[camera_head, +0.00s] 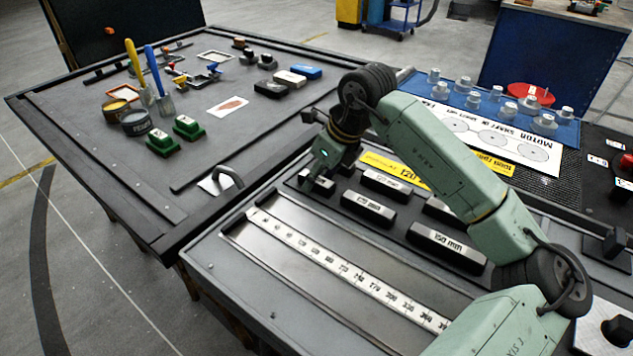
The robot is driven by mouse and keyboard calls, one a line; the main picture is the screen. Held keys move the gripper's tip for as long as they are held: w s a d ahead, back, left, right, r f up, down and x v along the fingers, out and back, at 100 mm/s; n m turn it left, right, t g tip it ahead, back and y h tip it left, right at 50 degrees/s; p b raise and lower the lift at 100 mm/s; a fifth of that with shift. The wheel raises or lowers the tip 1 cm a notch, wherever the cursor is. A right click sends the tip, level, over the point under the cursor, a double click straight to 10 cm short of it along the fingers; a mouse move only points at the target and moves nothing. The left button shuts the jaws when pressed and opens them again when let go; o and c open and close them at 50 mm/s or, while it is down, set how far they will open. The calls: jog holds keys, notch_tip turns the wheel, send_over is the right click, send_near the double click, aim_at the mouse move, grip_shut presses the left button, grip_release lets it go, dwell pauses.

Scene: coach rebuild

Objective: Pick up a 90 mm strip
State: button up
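Several dark strips with white printed labels lie in a tray area on the near bench. The long front strip (446,247) reads 150 mm. Behind it are a mid-length strip (367,209) and another strip (387,186), whose labels are too small to read surely. A strip (440,211) is partly hidden by my arm. My gripper (318,178) points down at the tray's left end, over a small dark block (317,186). Whether its fingers touch or hold that block cannot be told. I cannot tell which strip is 90 mm.
A white ruler (345,269) runs along the bench in front of the strips. A yellow label (395,168) lies behind them. A blue mat (470,98) with several grey cylinders is at the back right. The left table (95,195) holds tools, pots and green blocks (188,128).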

grip_shut()
dwell(0.3)
jog(key=shift+r, duration=0.1)
